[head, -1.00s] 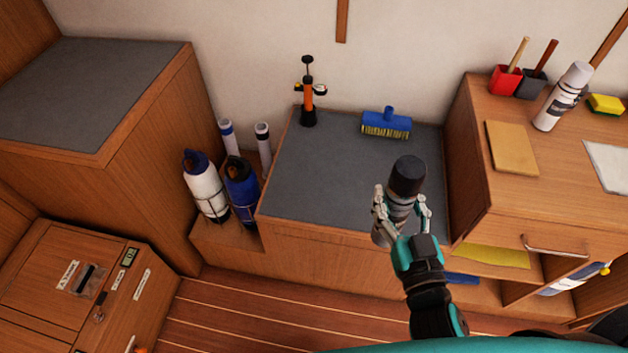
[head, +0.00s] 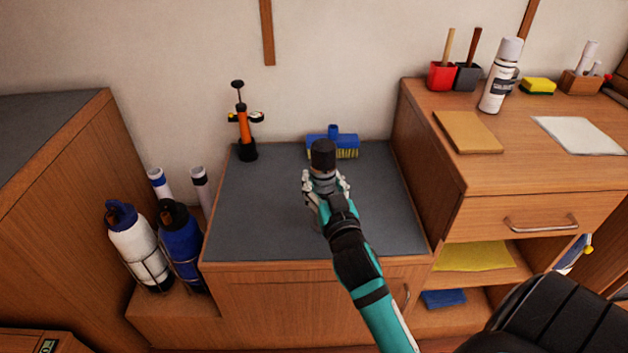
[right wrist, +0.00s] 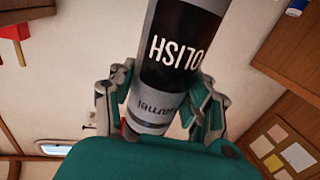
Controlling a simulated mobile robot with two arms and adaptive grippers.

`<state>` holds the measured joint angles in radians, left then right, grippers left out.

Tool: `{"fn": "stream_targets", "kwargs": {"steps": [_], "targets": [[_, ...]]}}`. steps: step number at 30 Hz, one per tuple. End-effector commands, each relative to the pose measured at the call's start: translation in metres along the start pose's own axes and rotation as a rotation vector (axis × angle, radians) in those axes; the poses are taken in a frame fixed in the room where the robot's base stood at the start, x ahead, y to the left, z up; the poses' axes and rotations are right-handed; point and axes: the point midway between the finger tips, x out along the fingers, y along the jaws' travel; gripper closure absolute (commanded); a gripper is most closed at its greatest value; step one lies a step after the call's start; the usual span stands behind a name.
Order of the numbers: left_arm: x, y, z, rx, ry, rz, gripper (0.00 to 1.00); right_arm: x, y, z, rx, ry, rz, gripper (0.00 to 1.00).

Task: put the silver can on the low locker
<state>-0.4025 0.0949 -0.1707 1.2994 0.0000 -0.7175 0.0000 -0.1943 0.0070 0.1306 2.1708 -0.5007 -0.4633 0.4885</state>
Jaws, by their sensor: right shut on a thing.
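The silver can has a black cap (head: 323,154) and a dark label band reading "OLISH" in the right wrist view (right wrist: 172,52). My right gripper (head: 325,188) is shut around its silver part, with a finger on each side. In the head view the can looks upright in front of the low locker's grey top (head: 262,200). I cannot tell whether its base touches that top, because the gripper and arm hide it. The low locker has a wooden front and stands between the tall cabinet and the drawer unit. My left gripper is not in view.
Two fenders, white (head: 132,240) and blue (head: 180,245), stand left. The drawer unit (head: 480,185) rises at the right, carrying a spray can (head: 500,78).

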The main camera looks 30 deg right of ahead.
Motion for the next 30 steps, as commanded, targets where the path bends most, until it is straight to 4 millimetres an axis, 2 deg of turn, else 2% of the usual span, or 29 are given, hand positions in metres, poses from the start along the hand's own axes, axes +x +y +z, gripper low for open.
{"fn": "stream_targets", "kwargs": {"steps": [1, 6, 12, 17, 24, 30], "targets": [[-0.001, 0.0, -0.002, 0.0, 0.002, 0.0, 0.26, 0.016, 0.001, -0.001, -0.004, 0.006, 0.0, 0.96], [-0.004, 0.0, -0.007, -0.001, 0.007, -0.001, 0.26, 0.061, 0.005, 0.003, -0.002, 0.005, 0.001, 0.96], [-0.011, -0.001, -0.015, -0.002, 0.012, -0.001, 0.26, 0.099, 0.008, 0.008, -0.001, 0.005, 0.0, 0.96], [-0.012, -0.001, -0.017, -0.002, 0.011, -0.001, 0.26, 0.109, 0.008, 0.012, 0.001, 0.002, 0.0, 0.96], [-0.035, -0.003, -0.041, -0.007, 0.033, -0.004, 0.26, 0.108, 0.008, 0.042, 0.0, 0.0, -0.001, 0.96], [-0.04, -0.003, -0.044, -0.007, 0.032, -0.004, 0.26, 0.108, 0.008, 0.044, 0.001, 0.002, -0.001, 0.96]]}}
